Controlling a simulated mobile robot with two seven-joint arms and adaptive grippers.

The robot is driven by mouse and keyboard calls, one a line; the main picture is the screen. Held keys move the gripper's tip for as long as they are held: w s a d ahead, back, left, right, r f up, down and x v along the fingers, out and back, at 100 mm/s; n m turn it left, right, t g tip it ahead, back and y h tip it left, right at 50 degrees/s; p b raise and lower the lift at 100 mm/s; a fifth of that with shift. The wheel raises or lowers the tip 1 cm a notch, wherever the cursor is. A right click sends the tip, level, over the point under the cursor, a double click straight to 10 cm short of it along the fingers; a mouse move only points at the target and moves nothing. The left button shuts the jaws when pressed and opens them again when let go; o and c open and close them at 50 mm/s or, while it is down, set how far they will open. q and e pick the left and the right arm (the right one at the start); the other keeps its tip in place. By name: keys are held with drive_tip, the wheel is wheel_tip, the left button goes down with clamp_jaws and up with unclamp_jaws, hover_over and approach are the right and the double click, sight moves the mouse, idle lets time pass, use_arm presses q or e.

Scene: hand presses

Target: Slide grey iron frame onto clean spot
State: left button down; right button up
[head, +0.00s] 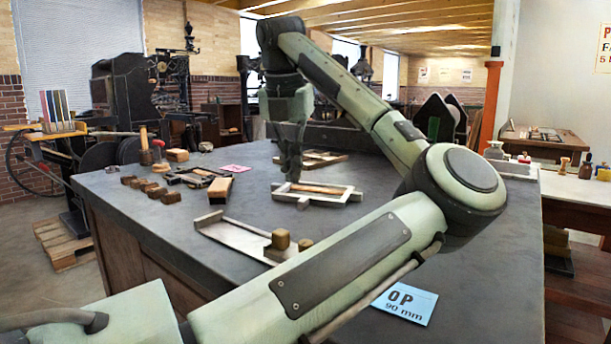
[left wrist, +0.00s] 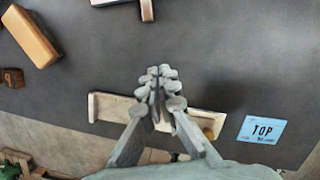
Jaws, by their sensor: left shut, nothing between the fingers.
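A light grey rectangular frame (head: 345,198) with a wooden strip inside lies flat on the dark table; I take it as the grey iron frame. Short tabs stick out of its left and near sides. In the left wrist view only part of a pale frame (left wrist: 147,10) shows at the top edge. My left gripper (head: 290,178) is shut and empty, pointing down by the frame's left side; I cannot tell whether it touches. Its shut fingers also show in the left wrist view (left wrist: 157,82). No marked clean spot can be made out. My right gripper is out of view.
A blue card (head: 405,302) lies at the front. A dark frame (head: 190,177), a wooden block (head: 220,189) and several small blocks lie left. Another frame (head: 335,157) lies behind. Bare tabletop lies between them.

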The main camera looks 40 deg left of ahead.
sight(307, 198)
use_arm(q)
drive_tip(key=x, duration=0.9)
drive_tip(key=shift+s, duration=0.1)
drive_tip(key=shift+w+a+r+p, duration=0.15)
drive_tip(key=shift+w+a+p, duration=0.2)
drive_tip(key=shift+w, duration=0.25)
drive_tip(key=shift+w+a+r+p, duration=0.15)
drive_tip(key=shift+w+a+p, duration=0.2)
drive_tip(key=shift+w, duration=0.2)
drive_tip(key=shift+w+a+f, duration=0.1)
drive_tip(key=shift+w+a, duration=0.2)
drive_tip(key=shift+w, duration=0.3)
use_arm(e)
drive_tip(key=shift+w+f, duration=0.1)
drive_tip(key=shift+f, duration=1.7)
use_arm(q)
drive_tip(key=w+a, duration=0.1)
drive_tip(key=w, duration=0.1)
drive_tip(key=w+a, duration=0.1)
drive_tip(key=shift+w, duration=0.35)
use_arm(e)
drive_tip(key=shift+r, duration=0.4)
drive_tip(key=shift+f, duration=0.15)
